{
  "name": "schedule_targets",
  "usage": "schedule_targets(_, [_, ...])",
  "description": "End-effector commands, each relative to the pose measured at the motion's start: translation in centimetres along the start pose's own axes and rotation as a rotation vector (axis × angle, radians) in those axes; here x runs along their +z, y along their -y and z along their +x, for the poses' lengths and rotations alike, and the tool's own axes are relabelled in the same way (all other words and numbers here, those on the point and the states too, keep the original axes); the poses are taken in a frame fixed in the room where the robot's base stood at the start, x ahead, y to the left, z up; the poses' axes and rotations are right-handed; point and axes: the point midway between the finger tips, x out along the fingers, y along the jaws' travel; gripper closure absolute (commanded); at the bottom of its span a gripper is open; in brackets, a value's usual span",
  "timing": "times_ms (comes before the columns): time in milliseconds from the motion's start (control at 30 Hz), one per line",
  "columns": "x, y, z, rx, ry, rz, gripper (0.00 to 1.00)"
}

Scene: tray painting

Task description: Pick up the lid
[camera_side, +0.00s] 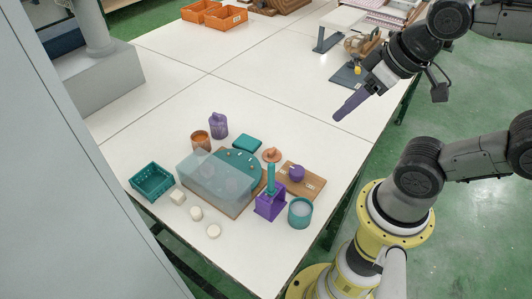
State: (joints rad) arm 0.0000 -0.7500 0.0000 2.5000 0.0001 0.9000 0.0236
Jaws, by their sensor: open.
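I cannot tell for certain which thing is the lid. A flat teal square piece (247,143) lies behind. My gripper (338,116) has purple fingers, is open and holds nothing visible. It is high at the right, pointing down-left, well apart from all these things. The gap between its fingers is hard to see.
A purple holder (270,203) with an upright teal handle, a teal cup (300,212) and a wooden board (303,183) with a purple piece crowd the right. A teal basket (152,181), orange cup (200,141) and purple jar (218,125) stand left. The table's middle is clear.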

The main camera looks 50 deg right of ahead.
Motion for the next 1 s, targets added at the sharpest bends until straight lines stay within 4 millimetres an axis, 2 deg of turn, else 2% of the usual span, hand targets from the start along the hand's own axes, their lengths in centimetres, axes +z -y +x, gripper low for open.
schedule_targets(100, [-0.3,0.0,-0.1,-0.001,-0.010,0.114,0.49])
schedule_targets(167, [-1.2,0.0,-0.6,-0.004,-0.033,0.212,0.49])
schedule_targets(300, [-4.4,0.0,-0.5,-0.008,-0.038,0.501,0.49])
schedule_targets(433, [-8.2,-0.4,1.4,0.018,0.010,0.803,0.49])
schedule_targets(567, [-11.7,-1.3,5.2,0.076,0.078,1.095,0.49])
schedule_targets(700, [-14.0,-2.5,10.7,0.164,0.157,1.337,0.49])
schedule_targets(800, [-14.4,-3.5,14.9,0.235,0.215,1.452,0.49])
schedule_targets(900, [-13.9,-4.3,18.6,0.297,0.274,1.500,0.49])
schedule_targets(1000, [-12.9,-5.0,21.2,0.344,0.327,1.508,0.49])
